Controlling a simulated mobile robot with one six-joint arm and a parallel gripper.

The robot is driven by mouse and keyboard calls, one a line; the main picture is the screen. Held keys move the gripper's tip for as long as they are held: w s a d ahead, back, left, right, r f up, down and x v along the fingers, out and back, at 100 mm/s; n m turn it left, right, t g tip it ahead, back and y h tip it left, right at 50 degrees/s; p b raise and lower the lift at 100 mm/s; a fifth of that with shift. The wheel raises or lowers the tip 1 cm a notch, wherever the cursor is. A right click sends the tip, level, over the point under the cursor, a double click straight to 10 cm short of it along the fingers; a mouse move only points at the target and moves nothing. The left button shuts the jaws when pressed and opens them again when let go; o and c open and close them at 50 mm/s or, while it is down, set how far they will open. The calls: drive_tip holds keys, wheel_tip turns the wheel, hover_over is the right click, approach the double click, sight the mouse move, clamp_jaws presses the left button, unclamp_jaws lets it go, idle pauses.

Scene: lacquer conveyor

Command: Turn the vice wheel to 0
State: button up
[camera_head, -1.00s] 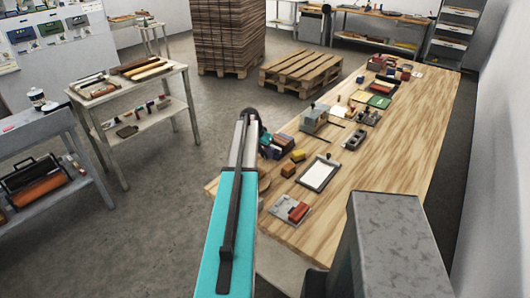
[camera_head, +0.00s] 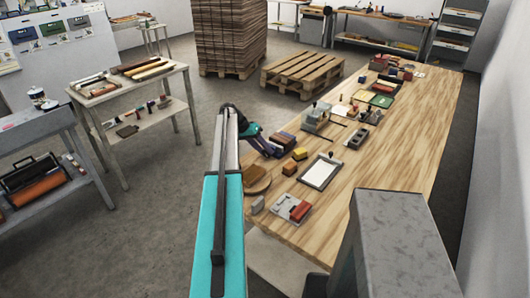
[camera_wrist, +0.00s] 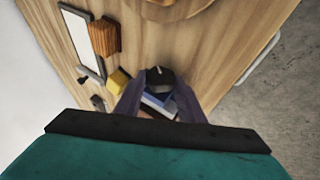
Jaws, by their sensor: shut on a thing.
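My gripper (camera_head: 270,152) reaches down at the left edge of the long wooden table, beyond my teal arm link. In the wrist view its two dark purple fingers (camera_wrist: 160,95) close around a dark rounded knob (camera_wrist: 160,76) with a pale mark on top. The knob looks like the vice wheel, but I cannot read any number or scale on it. Blue, grey and brown parts show between the fingers below the knob. The teal gripper body hides the lower part of the wrist view.
An orange block (camera_head: 289,168), a yellow block (camera_head: 300,153) and a white framed panel (camera_head: 320,172) lie close by. A round wooden disc (camera_head: 257,184) sits at the table's left edge. A red block (camera_head: 299,211) lies nearer.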

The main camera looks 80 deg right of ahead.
drive_tip(key=shift+f+g+y, duration=0.1)
drive_tip(key=shift+g+y, duration=0.2)
drive_tip(key=shift+g, duration=0.3)
drive_tip(key=o, duration=1)
drive_tip(key=shift+o, duration=0.2)
drive_tip(key=shift+w, duration=0.15)
drive_tip(key=shift+w, duration=0.1)
